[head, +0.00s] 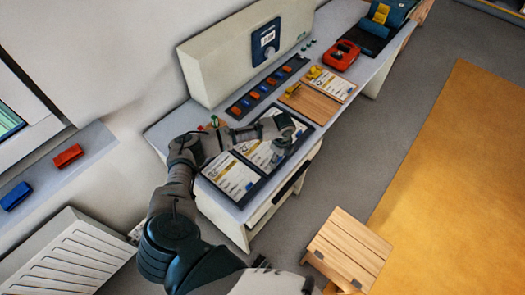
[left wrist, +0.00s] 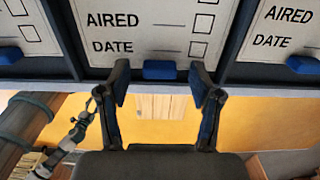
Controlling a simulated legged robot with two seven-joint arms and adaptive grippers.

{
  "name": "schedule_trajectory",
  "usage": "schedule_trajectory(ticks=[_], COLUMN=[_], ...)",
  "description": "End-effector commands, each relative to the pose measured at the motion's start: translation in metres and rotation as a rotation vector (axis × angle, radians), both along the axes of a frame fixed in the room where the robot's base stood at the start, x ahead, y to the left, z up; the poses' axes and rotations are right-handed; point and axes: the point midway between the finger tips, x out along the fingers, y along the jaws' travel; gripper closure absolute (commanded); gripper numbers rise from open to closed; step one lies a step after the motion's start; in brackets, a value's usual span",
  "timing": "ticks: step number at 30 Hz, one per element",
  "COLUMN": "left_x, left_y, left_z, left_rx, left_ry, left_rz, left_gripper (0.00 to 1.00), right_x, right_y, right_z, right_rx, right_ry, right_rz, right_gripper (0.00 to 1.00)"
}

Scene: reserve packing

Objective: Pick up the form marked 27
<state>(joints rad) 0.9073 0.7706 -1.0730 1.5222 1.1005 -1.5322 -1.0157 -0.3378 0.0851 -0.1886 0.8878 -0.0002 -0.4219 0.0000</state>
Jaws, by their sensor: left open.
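A dark tray (head: 242,204) on the white bench holds several white printed forms side by side. A form at its left end (head: 231,176) shows clearly; the others are partly covered by my left arm. The numbers are too small to read surely, so I cannot tell which form is 27. My left gripper (head: 284,130) is over the tray's right part. In the left wrist view, my left gripper (left wrist: 158,74) is open, its fingertips on either side of a blue tab (left wrist: 159,70) at the near edge of the middle form (left wrist: 150,35). Its number is out of view.
Behind the tray are a strip of coloured blocks (head: 266,90), a wooden board (head: 309,103) and a red device (head: 341,55). A wooden stool (head: 347,250) stands on the floor. A grey jointed arm part (left wrist: 80,128) shows small in the left wrist view.

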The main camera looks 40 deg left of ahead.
Motion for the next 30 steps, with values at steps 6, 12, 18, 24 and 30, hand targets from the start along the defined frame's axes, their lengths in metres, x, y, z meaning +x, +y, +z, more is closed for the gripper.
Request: schedule_trajectory(ticks=[6,12,18,24,30], left_x=[0.000,0.000,0.000,0.000,0.001], left_y=[0.000,0.000,-0.001,0.000,0.000], left_z=[-0.001,0.000,0.000,0.002,0.018], left_rx=[0.000,0.000,0.001,0.000,-0.001], left_ry=[-0.001,-0.001,-0.001,-0.001,-0.003], left_rz=[0.000,0.000,0.000,0.000,0.000], left_gripper=[0.35,0.85,0.90,0.90,0.90], right_x=[0.006,0.004,-0.001,-0.003,-0.004], right_y=[0.001,0.001,0.000,-0.002,-0.002], right_z=[0.002,0.002,0.001,0.000,0.001], right_rx=[0.003,0.002,0.000,-0.002,-0.002], right_ry=[-0.014,-0.010,-0.002,0.002,0.001], right_rz=[0.000,-0.001,0.000,0.000,0.001], right_gripper=[0.33,0.33,0.33,0.33,0.33])
